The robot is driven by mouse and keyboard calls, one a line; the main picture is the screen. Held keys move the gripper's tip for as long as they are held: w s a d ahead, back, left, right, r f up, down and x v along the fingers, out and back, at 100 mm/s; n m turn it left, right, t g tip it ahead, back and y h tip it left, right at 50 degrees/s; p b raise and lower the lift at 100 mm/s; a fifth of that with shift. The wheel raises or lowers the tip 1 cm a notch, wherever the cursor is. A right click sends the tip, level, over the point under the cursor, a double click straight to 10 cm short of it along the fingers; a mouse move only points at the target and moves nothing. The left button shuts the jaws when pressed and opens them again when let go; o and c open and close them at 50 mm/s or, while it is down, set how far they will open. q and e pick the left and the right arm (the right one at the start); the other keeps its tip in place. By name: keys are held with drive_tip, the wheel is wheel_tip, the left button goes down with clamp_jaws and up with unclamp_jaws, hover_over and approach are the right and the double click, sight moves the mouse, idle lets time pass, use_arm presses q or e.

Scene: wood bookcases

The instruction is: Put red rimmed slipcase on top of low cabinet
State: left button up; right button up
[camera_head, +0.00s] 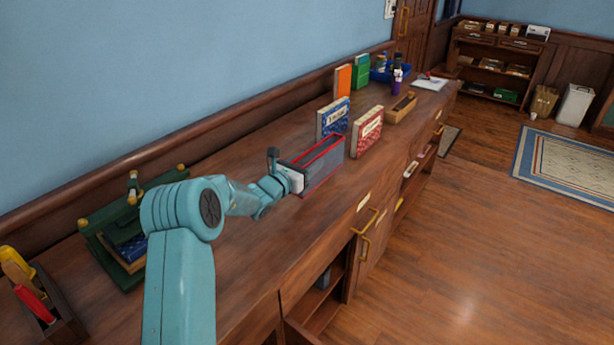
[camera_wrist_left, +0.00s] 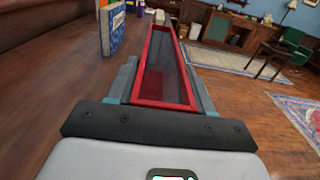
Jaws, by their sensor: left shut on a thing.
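The red rimmed slipcase (camera_head: 323,160) is a grey open box with red edges, over the low cabinet top (camera_head: 262,240). My left gripper (camera_head: 291,174) is shut on its near end. In the left wrist view the slipcase (camera_wrist_left: 163,72) stretches away between the fingers, its red rim around a hollow inside. I cannot tell whether its underside touches the cabinet top. My right gripper is in neither view.
A blue book (camera_head: 333,118) and a red book (camera_head: 366,131) stand just beyond the slipcase. A wooden box (camera_head: 400,109) stands farther along. A green rack (camera_head: 122,240) and a tool holder (camera_head: 50,318) are at the near left. The cabinet's front strip is clear.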

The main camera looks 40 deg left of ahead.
use_arm(q)
wheel_tip(320, 180, down, 4)
drive_tip(key=shift+s+r, duration=0.1)
drive_tip(key=shift+r, duration=0.15)
drive_tip(key=shift+f, duration=0.4)
drive_tip(key=shift+f, duration=0.1)
drive_tip(key=o, duration=1.1)
